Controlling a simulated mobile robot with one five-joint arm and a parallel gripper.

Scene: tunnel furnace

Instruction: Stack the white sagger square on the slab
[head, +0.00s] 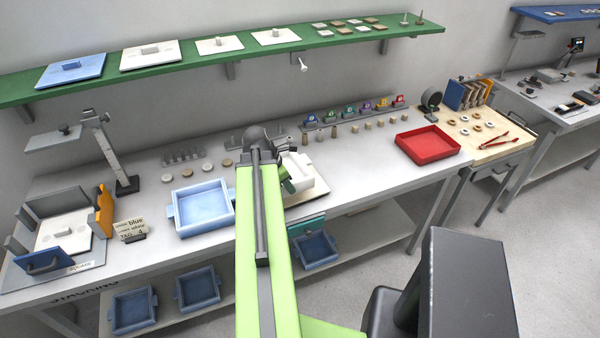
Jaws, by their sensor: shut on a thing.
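The white sagger (305,173) is a square, shallow tray near the middle of the bench in the head view. My gripper (287,181) is shut on its left side, and my arm hides that part. A pale beige slab (309,199) shows as a thin edge under and in front of the sagger. The sagger looks roughly level and over the slab. I cannot tell whether it touches the slab or how square it is to it, since my arm covers the left of both.
A red tray (427,147) stands to the right. Small blocks and coloured holders line the back. A green shelf (210,65) with several slabs overhangs the bench.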

